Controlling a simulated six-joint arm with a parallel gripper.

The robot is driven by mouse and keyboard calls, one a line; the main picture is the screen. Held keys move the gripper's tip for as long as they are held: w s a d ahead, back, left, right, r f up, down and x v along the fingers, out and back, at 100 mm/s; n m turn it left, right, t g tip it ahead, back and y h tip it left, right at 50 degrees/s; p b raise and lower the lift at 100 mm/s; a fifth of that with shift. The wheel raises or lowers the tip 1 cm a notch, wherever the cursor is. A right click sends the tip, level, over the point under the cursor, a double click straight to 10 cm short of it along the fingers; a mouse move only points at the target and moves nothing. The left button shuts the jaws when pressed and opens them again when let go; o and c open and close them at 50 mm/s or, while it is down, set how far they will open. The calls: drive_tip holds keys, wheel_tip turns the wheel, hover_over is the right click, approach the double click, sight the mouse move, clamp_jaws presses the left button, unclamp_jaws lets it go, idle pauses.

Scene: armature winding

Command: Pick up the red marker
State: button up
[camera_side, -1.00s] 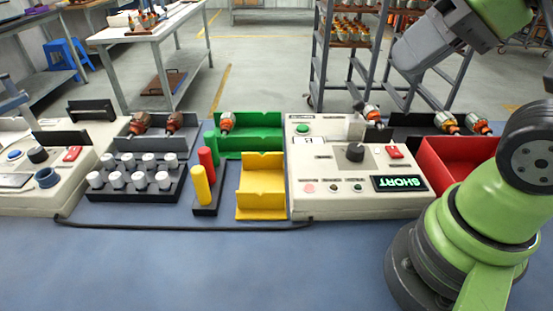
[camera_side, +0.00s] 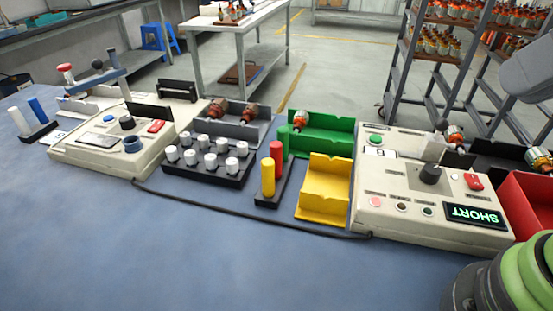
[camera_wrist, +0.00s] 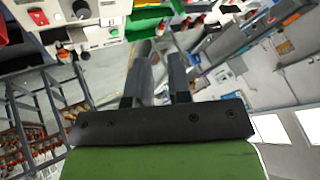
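The red marker (camera_side: 276,158) stands upright in a small black holder (camera_side: 268,201) in the side view. A yellow marker (camera_side: 268,180) stands in front of it and a green marker (camera_side: 283,141) behind it. My gripper (camera_wrist: 160,62) shows in the wrist view with its two dark fingers apart and nothing between them. It points away over the room, not at the markers. My gripper is out of the side view, where only parts of my arm show at the right. I cannot make out the red marker in the wrist view.
A yellow tray (camera_side: 324,199) and a green tray (camera_side: 326,138) stand right of the markers. A black rack of white cylinders (camera_side: 203,173) stands left. A tester reading SHORT (camera_side: 400,212) and a red bin (camera_side: 533,205) are further right. A cable (camera_side: 240,212) runs in front; the blue front table is clear.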

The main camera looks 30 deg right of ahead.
drive_tip(key=o, duration=0.6)
drive_tip(key=shift+o, duration=0.2)
drive_tip(key=w+a+r+g, duration=0.2)
drive_tip(key=w+r, duration=0.2)
drive_tip(key=w, duration=0.6)
drive_tip(key=m+g+h, duration=0.2)
drive_tip(key=m+g, duration=0.1)
drive_tip(key=g, duration=0.2)
hover_over(274, 146)
wheel_tip(274, 146, down, 20)
drive_tip(key=shift+r, duration=0.1)
wheel_tip(274, 146, down, 5)
drive_tip(key=shift+w+r, duration=0.1)
drive_tip(key=shift+w+d+f, duration=0.1)
drive_tip(key=shift+d+f, duration=0.1)
drive_tip(key=shift+f, duration=1.15)
drive_tip(key=shift+w+d+f, duration=0.1)
drive_tip(key=shift+d+f, duration=0.05)
drive_tip(key=shift+f, duration=1.2)
